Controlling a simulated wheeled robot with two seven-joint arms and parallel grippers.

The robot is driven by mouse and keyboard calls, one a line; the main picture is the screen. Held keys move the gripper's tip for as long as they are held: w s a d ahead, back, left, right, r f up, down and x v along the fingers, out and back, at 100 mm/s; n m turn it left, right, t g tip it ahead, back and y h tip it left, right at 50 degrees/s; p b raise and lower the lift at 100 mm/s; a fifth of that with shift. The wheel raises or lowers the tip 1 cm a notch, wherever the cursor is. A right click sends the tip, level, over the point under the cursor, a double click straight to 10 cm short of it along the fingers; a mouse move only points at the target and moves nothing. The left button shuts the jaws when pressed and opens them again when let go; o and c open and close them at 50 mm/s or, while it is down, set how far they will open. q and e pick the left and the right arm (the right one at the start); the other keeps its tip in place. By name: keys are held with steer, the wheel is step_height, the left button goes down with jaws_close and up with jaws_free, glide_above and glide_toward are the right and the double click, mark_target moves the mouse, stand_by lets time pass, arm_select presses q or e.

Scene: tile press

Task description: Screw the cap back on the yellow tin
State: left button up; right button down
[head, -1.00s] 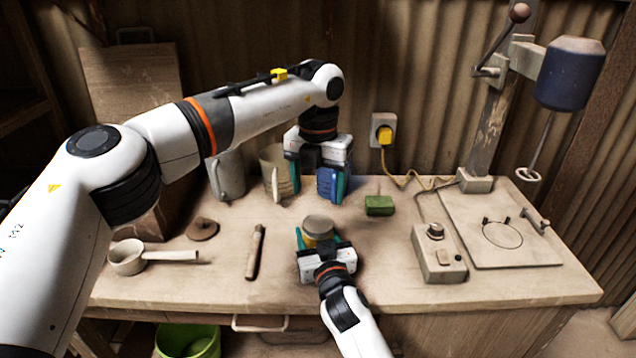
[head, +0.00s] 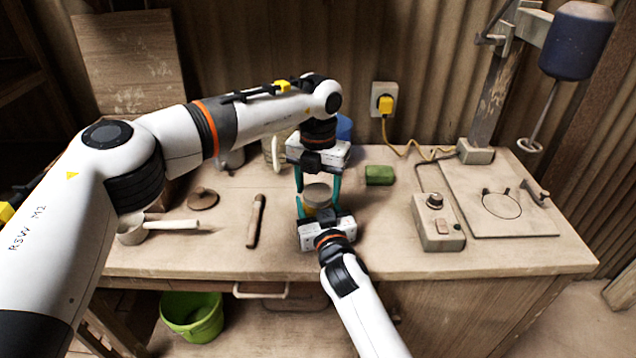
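The yellow tin (head: 318,204) stands upright near the middle of the bench, with a grey round cap (head: 317,191) on top. How tightly the cap sits cannot be seen. My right gripper (head: 319,210) comes from the front and is shut on the tin's body, one finger at each side. My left gripper (head: 318,190) points down from above, its teal fingers spread to the left and right of the cap. It looks open, with the fingers close to the cap's edge. The tin's lower front is hidden by my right gripper.
A green block (head: 379,175) and a control box (head: 438,222) lie to the right. A wooden stick (head: 256,221), a brown lid (head: 203,198) and a ladle (head: 131,230) lie to the left. A blue mug (head: 344,127) stands behind my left gripper.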

arm_select(q)
steer(key=c, duration=0.7)
steer(key=o, duration=1.1)
steer(key=shift+r, duration=0.1)
step_height(320, 180, up, 12)
steer(key=shift+f, duration=0.1)
arm_select(e)
steer(key=shift+c, duration=1.9)
jaws_free()
